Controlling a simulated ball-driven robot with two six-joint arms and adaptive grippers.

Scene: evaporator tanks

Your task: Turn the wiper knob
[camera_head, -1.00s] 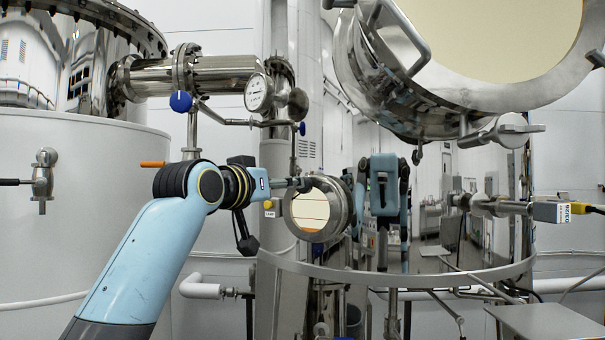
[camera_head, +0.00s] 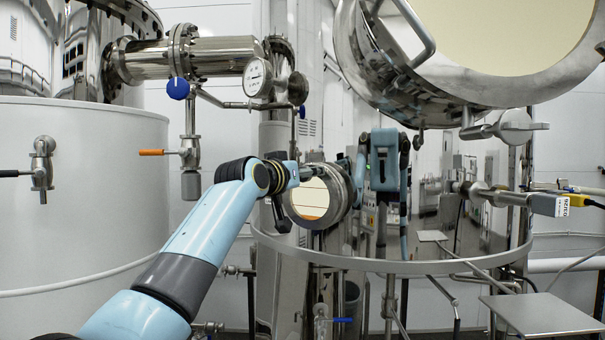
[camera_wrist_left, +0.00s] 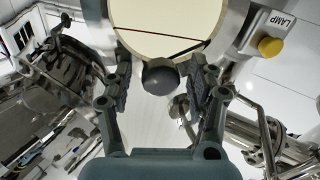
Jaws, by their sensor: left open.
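The wiper knob (camera_wrist_left: 161,76) is a dark round knob at the rim of the round sight glass (camera_wrist_left: 160,24) in the left wrist view. My left gripper (camera_wrist_left: 160,70) is open, with one finger on each side of the knob. Gaps show between both fingers and the knob. In the head view my left gripper (camera_head: 318,168) is at the upper left rim of the sight glass (camera_head: 309,199). The knob cannot be made out there. My right gripper does not show directly.
A yellow button (camera_wrist_left: 271,47) beside a LAMP label is right of the sight glass in the wrist view. A pressure gauge (camera_head: 257,77) and pipes are above my left arm. The shiny tank (camera_head: 430,190) mirrors my body. A grey plate (camera_head: 542,314) is at lower right.

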